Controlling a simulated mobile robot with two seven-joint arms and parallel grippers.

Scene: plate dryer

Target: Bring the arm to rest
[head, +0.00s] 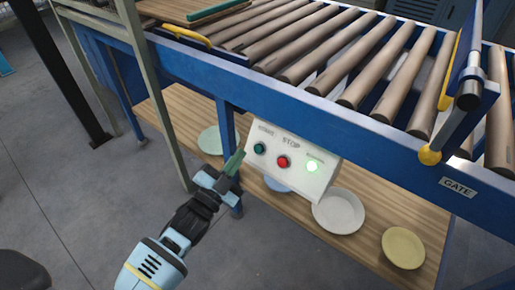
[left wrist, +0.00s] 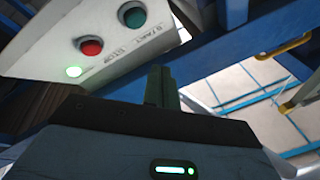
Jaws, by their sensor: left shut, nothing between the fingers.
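My left gripper (head: 234,162) is shut and empty. Its green fingertips are close to the left edge of a white control box (head: 300,175) in the head view; I cannot tell whether they touch it. In the left wrist view the closed fingers (left wrist: 161,88) point toward the box side, with the red button (left wrist: 91,46), green button (left wrist: 135,18) and lit lamp (left wrist: 74,71) in sight. My right gripper is not in view.
The box hangs on the blue frame of a roller conveyor (head: 330,60). A gate with a yellow knob (head: 430,156) stands at the right. Plates, including a white one (head: 338,211) and a yellow one (head: 403,247), lie on the wooden shelf below. Open floor (head: 60,200) is at the left.

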